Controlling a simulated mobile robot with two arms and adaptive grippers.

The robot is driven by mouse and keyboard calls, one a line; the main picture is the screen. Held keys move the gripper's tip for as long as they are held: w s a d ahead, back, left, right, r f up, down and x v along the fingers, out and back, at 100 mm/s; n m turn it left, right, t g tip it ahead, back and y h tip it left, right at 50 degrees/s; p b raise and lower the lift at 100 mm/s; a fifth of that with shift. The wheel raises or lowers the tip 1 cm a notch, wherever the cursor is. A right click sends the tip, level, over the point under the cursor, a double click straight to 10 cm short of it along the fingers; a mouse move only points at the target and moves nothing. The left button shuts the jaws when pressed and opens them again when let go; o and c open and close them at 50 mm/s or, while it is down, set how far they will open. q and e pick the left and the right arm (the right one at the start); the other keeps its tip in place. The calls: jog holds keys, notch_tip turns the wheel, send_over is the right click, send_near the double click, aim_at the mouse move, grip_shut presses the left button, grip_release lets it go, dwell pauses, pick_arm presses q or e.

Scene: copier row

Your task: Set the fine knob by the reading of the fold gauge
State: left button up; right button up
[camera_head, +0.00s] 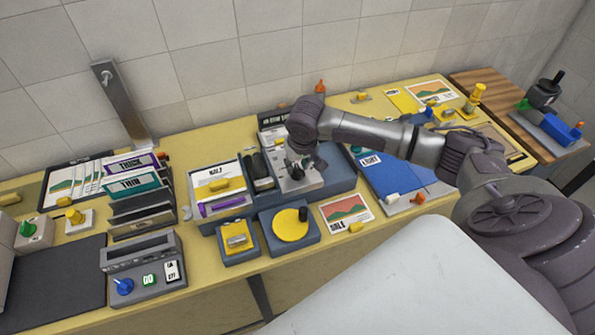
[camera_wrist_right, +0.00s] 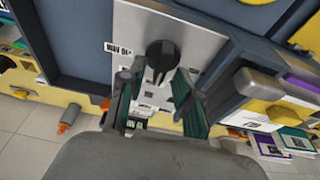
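My right gripper (camera_head: 303,165) reaches over a grey metal plate (camera_head: 304,183) on a blue-grey machine (camera_head: 338,171). In the right wrist view, my right gripper (camera_wrist_right: 159,85) is open, its green-padded fingers on either side of the view. A black knob (camera_wrist_right: 162,55) on the metal plate (camera_wrist_right: 195,40) lies just beyond and between the fingertips; I see no contact. Small printed labels and marks are beside the knob, too small to read fully. The gripper hides the knob in the head view. I cannot tell which marking is the fold gauge. My left gripper is not in view.
A yellow disc (camera_head: 290,226) with a black handle sits in front of the machine. A tray (camera_head: 217,207) marked HALF stands to the left, a blue board (camera_head: 385,182) to the right. A control box (camera_head: 148,287) with a blue knob is at front left. The table's front edge has little free room.

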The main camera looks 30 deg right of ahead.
jog(key=shift+f, duration=0.6)
jog(key=shift+r+p, duration=0.2)
jog(key=shift+p, duration=0.5)
jog(key=shift+c, duration=0.3)
grip_shut()
jog(key=shift+r+n+p, duration=0.15)
jog(key=shift+n+p, duration=0.35)
jog(key=shift+p, duration=0.05)
jog(key=shift+n, duration=0.6)
